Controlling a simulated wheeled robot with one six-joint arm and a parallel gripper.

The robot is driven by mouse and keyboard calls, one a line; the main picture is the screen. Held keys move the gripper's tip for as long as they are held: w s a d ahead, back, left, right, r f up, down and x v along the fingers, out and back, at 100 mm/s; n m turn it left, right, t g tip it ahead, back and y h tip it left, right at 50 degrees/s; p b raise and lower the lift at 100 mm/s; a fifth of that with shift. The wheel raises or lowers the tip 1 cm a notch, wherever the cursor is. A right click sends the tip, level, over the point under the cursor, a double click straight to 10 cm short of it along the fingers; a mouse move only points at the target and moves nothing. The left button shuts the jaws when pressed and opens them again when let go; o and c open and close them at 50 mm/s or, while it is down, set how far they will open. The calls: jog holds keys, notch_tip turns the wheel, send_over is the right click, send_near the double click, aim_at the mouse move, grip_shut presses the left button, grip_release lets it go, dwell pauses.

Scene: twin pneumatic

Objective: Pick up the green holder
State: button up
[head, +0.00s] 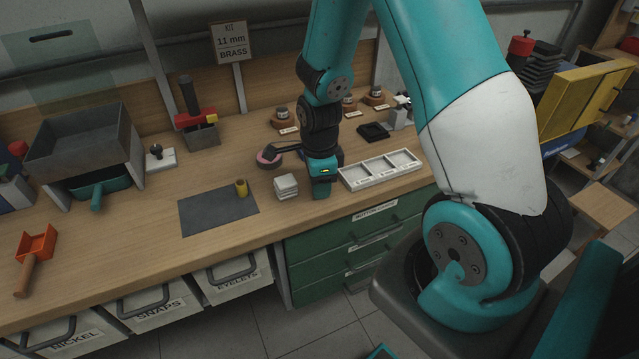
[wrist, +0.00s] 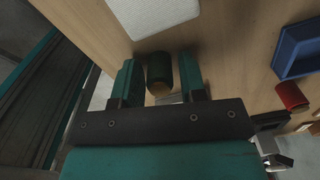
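My gripper (wrist: 160,75) shows in the wrist view with its two teal fingers apart. A dark green cylinder (wrist: 159,68), which looks like the green holder, stands between the fingers, with a brown end facing the camera. In the head view my gripper (head: 322,188) points down at the bench's front edge, between a white stack and a white tray. The green holder is not visible there.
In the head view the white stack (head: 286,187) is close left of my gripper, and the three-part white tray (head: 352,184) is close right. A dark mat (head: 214,220) and yellow cylinder (head: 241,188) lie farther left. The wrist view shows a blue tray (wrist: 284,66) and red cylinder (wrist: 291,97).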

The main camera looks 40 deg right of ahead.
jog(key=c, duration=0.6)
notch_tip(320, 180, up, 20)
